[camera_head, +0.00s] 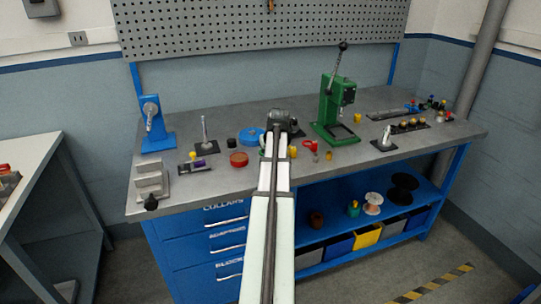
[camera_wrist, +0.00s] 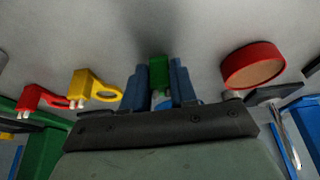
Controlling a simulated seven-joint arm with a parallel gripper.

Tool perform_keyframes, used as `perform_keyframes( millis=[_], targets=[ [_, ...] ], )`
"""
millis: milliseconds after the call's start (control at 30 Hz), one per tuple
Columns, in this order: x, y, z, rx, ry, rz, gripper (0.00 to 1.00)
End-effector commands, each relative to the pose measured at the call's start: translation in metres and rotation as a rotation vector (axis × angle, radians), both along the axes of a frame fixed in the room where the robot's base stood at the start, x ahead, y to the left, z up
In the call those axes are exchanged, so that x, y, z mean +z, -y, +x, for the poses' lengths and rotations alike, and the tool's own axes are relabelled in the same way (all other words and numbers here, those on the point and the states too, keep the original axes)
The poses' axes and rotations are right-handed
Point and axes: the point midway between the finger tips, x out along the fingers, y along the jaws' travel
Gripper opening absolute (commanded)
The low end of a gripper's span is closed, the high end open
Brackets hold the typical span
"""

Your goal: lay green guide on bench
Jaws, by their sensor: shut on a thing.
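In the wrist view, the green guide (camera_wrist: 159,70) is between the two blue-grey fingers of my gripper (camera_wrist: 160,80), which is shut on it. Only its upper part shows; the rest is hidden by the fingers and the gripper body. It is close over the grey bench (camera_wrist: 205,30), but I cannot tell whether it touches.
A yellow guide (camera_wrist: 94,86) and a red guide (camera_wrist: 38,98) lie to the left in the wrist view. A red round dish (camera_wrist: 253,66) is to the right. In the head view a green press (camera_head: 333,110) stands right and a blue stand (camera_head: 155,128) left.

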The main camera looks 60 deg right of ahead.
Motion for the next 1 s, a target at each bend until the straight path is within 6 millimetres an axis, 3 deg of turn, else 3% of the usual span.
perform_keyframes(
  millis=[67,100,367,733,1000],
  targets=[
    [-0.002,0.000,0.000,0.000,0.000,0.000,0.00],
    [-0.003,0.000,0.000,0.000,0.000,0.000,0.28],
    [-0.002,0.000,0.000,0.000,0.000,0.000,0.52],
    [0.004,-0.001,-0.001,0.000,0.001,-0.001,0.52],
    [0.038,-0.011,-0.011,0.000,0.001,-0.002,0.52]
  ],
)
